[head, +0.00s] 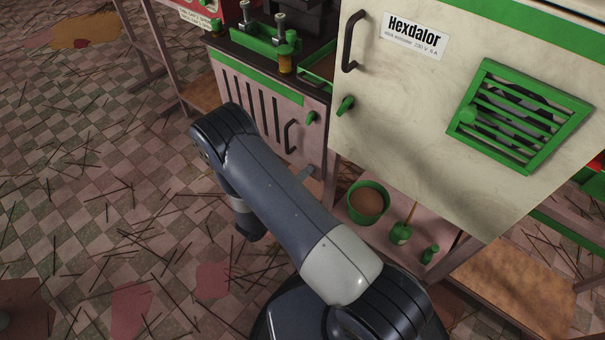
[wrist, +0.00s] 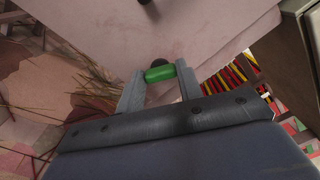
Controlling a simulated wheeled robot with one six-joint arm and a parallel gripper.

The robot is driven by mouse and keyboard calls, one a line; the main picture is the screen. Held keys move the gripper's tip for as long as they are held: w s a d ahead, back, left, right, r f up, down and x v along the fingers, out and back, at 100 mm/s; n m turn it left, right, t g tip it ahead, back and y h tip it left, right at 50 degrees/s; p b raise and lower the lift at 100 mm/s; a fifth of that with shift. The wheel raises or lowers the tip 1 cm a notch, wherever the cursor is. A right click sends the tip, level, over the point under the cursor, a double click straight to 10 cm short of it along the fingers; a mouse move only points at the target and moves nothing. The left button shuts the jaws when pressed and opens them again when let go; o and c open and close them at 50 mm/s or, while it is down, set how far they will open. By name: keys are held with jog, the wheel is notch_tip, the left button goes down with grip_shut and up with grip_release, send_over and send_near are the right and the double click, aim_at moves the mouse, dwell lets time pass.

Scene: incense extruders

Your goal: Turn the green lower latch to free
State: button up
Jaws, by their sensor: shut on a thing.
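In the wrist view a green latch (wrist: 160,74) sits crosswise between the two grey fingers of my gripper (wrist: 161,78), against a pale pinkish panel. The gripper is shut on it. A dark round part shows just behind the latch. In the head view my arm hides most of the lower part of the pink cabinet door (head: 262,110). A small grey piece at the arm's edge may be a fingertip; the held latch is not visible there. Another green latch (head: 311,117) shows higher on that door, beside a dark handle (head: 289,136).
The cream Hexdalor door (head: 400,110), with a green latch (head: 345,106) and a green vent (head: 518,115), stands to the right. A green pot (head: 368,202) and small green bottles (head: 401,232) stand on a low shelf. Thin sticks litter the checkered floor at left.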

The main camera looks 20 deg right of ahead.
dwell(0.4)
jog(key=o, duration=1)
jog(key=shift+a, duration=0.1)
jog(key=p+v, duration=0.1)
jog(key=v, duration=0.9)
jog(key=shift+s+a+p, duration=0.2)
jog(key=shift+a+p, duration=0.05)
jog(key=shift+p, duration=0.1)
jog(key=shift+d, duration=0.1)
jog(key=b+x, duration=0.1)
jog(key=x, duration=0.9)
jog(key=shift+w+d+b, duration=0.2)
jog(key=shift+d+b, duration=0.05)
jog(key=shift+b, duration=0.1)
